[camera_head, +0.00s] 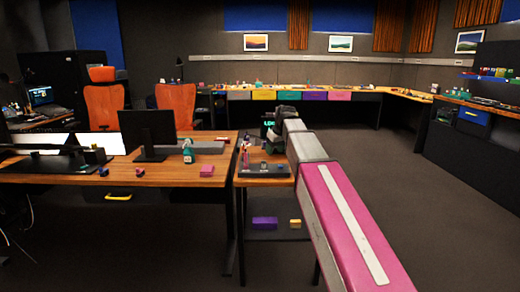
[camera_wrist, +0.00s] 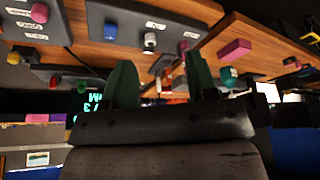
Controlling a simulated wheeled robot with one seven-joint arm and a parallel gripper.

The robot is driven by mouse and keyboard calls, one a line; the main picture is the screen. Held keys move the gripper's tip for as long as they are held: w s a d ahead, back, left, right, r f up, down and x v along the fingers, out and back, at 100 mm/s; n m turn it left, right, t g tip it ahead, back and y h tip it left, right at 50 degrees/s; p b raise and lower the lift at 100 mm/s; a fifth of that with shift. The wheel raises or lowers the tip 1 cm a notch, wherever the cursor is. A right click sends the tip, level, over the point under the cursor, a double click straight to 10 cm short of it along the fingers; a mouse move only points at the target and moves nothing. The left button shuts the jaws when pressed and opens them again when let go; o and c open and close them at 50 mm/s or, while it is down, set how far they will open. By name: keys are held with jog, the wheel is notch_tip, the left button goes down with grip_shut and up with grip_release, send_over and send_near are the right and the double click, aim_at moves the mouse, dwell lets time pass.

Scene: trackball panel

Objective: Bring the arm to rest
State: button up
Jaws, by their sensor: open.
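My arm (camera_head: 335,205), pink and grey, stretches forward from the bottom right of the head view to the side table in the middle. My gripper (camera_wrist: 160,66) shows in the wrist view with its two green fingers apart and nothing between them. In the head view its dark end is beside and above the dark control panel (camera_head: 250,171), and the fingertips are hard to make out. The wrist view is tilted and shows dark panels (camera_wrist: 125,25) with labels and knobs beyond the fingers. I cannot tell the exact gap between fingers and panel.
The wooden desk (camera_head: 110,177) with a monitor (camera_head: 147,131) stands left of the arm. A purple box (camera_head: 264,223) and a small yellow box (camera_head: 295,223) are on a low shelf beneath the side table. Open floor (camera_head: 420,200) lies to the right.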

jog(key=s+d+f+m+g+h, duration=0.1)
jog(key=s+d+f, duration=0.3)
jog(key=s+f, duration=0.4)
jog(key=s+d+f+m+g, duration=0.1)
jog(key=s+d+f+m, duration=0.2)
jog(key=s+f, duration=0.6)
jog(key=s+d+f+m+g+h, duration=0.1)
jog(key=s+d+f, duration=0.4)
jog(key=f, duration=1.3)
jog(key=s+m, duration=0.1)
jog(key=s, duration=0.2)
jog(key=shift+s+d+f+m+g+h, duration=0.2)
jog(key=shift+s+d+m+g+h, duration=0.1)
jog(key=shift+s, duration=0.1)
